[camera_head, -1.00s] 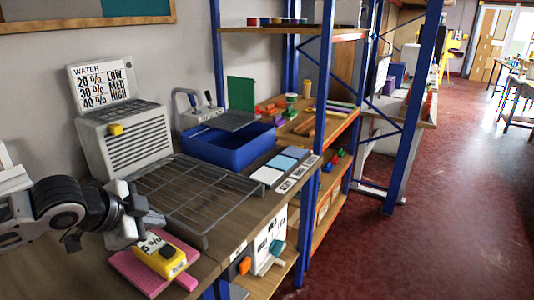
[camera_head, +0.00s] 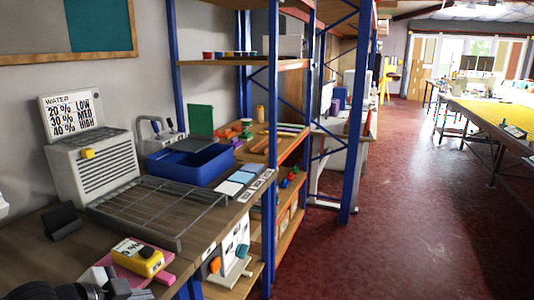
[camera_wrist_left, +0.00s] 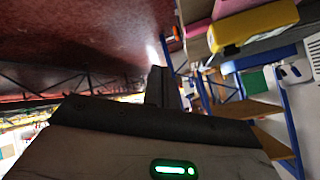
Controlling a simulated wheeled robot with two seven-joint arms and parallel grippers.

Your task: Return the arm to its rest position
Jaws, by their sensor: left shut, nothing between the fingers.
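My left arm shows at the bottom left of the head view, with its gripper (camera_head: 125,291) low beside the bench's front edge. In the left wrist view the gripper's dark fingers (camera_wrist_left: 160,88) are together with nothing between them. The yellow meter (camera_head: 138,256) lies on a pink pad (camera_head: 158,273) on the bench, just beyond the gripper. In the left wrist view the yellow meter (camera_wrist_left: 255,26) is at the top right, apart from the fingers. My right gripper is in neither view.
The wooden bench (camera_head: 30,270) holds a wire rack (camera_head: 160,208), a grey vented box (camera_head: 95,165), a dark stand (camera_head: 62,221) and a blue bin (camera_head: 190,163). Blue shelf posts (camera_head: 355,120) stand to the right. The red floor (camera_head: 370,240) is open; a yellow-topped table (camera_head: 495,115) stands farther right.

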